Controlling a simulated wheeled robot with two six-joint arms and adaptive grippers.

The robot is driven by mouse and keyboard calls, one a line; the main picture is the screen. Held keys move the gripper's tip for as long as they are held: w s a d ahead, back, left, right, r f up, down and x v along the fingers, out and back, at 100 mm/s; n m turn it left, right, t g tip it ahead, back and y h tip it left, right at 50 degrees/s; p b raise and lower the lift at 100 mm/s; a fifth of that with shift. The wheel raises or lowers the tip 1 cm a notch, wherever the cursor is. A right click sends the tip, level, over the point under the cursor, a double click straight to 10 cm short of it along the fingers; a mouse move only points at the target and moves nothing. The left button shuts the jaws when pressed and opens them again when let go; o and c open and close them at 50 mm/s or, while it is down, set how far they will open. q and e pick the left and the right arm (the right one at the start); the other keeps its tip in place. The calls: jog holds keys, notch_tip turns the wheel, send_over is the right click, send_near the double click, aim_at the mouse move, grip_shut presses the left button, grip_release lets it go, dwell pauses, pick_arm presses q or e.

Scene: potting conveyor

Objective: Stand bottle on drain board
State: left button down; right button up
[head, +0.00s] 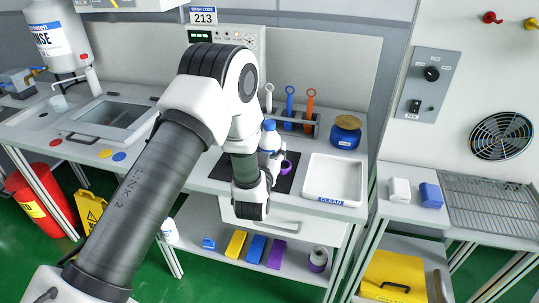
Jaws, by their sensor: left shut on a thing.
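A bottle with a blue cap (269,137) stands upright above the dark mat (284,184) on the middle bench. My left arm reaches in from the lower left and bends down in front of it. My left gripper (274,158) is shut on the bottle; its fingers are small and partly hidden by my wrist. I cannot tell whether the bottle's base touches the mat. A ridged metal drain board (490,207) lies on the right-hand bench, well to the right of the bottle. My right gripper is not in view.
A white tray marked CLEAN (333,198) is right of the mat. A brush rack (290,122) and a blue jar (346,132) stand behind. A white block (399,190) and a blue block (431,195) sit left of the drain board. A sink (110,118) is at left.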

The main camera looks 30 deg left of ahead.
pick_arm(q)
notch_tip(320, 180, down, 4)
jog(key=shift+w+a+r+p, duration=0.1)
jog(key=shift+w+r+p, duration=0.1)
jog(key=shift+p, duration=0.2)
jog(key=shift+s, duration=0.2)
jog(key=shift+c, duration=1.2)
grip_release()
jog(key=shift+f, duration=0.1)
